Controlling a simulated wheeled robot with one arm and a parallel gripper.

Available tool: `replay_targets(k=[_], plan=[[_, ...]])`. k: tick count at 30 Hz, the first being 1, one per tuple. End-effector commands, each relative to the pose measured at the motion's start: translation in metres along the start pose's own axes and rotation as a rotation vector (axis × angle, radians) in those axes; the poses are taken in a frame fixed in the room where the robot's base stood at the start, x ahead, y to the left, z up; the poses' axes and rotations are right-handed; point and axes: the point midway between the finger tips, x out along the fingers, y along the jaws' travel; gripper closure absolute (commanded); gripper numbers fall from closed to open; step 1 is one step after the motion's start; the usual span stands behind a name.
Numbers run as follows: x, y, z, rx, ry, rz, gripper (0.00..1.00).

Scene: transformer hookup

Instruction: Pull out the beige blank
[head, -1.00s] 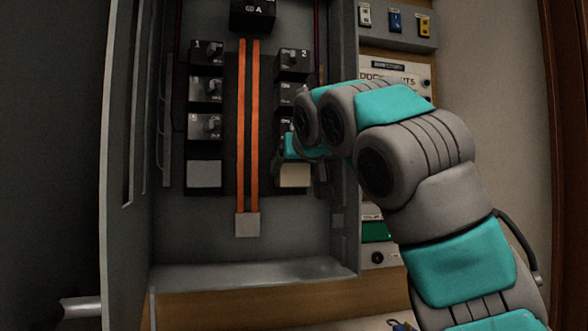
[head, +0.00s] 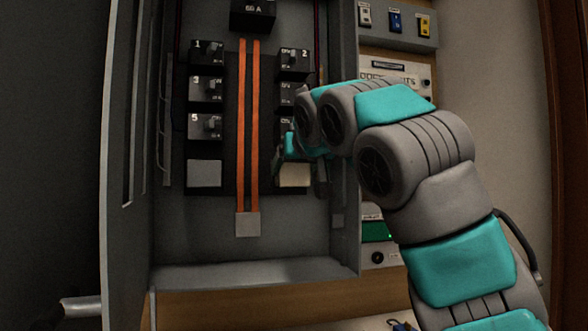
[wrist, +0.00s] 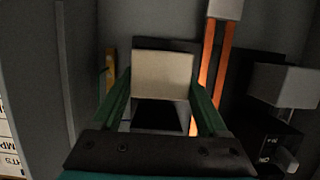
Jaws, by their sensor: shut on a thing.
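The beige blank (head: 295,175) sits at the bottom of the right column in the open panel, below the breakers. It also shows in the wrist view (wrist: 162,75) as a pale block. My gripper (wrist: 160,92) has one green finger on each side of the blank and is shut on it. In the head view my gripper (head: 288,157) is mostly hidden behind my own wrist. I cannot tell whether the blank has moved out of its slot.
A grey blank (head: 205,173) sits at the bottom of the left column, under several black breakers (head: 206,127). Two orange bars (head: 247,130) run down the middle to a grey block (head: 247,225). The cabinet's right wall (head: 345,200) is close to my gripper.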

Motion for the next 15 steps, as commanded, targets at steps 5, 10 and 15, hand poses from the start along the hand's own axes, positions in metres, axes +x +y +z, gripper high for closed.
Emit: replay_targets(k=[5,10,15], plan=[[-0.0004,0.0002,0.0000,0.000,0.001,0.000,0.95],[-0.0029,0.0003,0.0011,0.000,0.001,0.001,0.95],[-0.0066,0.0003,0.0022,0.000,0.002,0.001,0.95]])
